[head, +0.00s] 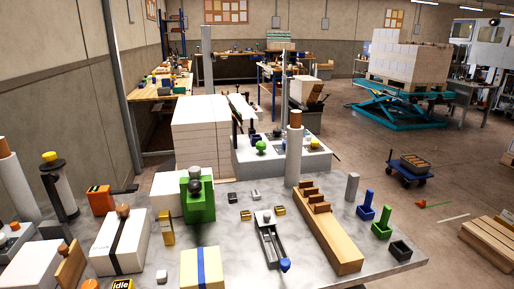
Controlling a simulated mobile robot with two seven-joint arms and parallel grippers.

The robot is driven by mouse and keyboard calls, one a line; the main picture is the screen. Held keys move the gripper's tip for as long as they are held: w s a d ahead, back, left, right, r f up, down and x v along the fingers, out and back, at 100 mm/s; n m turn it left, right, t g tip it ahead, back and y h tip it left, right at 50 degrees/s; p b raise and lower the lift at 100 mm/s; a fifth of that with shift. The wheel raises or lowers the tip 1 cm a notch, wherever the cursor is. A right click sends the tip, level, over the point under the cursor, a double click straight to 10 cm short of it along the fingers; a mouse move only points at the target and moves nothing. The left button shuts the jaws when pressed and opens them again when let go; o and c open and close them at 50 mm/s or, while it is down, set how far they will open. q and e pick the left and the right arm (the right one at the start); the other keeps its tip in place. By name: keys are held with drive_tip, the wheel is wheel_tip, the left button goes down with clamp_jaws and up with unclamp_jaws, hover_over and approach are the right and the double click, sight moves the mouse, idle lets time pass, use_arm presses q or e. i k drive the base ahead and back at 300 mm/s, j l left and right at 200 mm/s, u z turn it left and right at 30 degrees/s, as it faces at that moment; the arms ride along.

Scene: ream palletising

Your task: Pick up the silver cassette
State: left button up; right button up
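No object is clearly recognisable as the silver cassette. Two small grey-silver blocks lie apart on the marble-look table (340,277): a left block (232,197) and a right block (255,195). Both are too small to identify. A long grey metal device (267,240) with a blue-tipped end lies in front of them, between two small yellow-and-black blocks, a left one (245,214) and a right one (280,210). Neither of my grippers shows in the head view.
A green device (198,201) stands left of the small blocks; a wooden stepped rack (328,232) lies to the right. A white post (293,160) and a grey control box (305,163) stand behind. A strapped white pack (120,243) is at left.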

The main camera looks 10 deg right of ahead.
sight(352, 185)
drive_tip(key=z, duration=0.4)
drive_tip(key=l+z, duration=0.1)
drive_tip(key=z, duration=0.75)
drive_tip(key=i+l+z, duration=0.1)
drive_tip(key=z, duration=0.3)
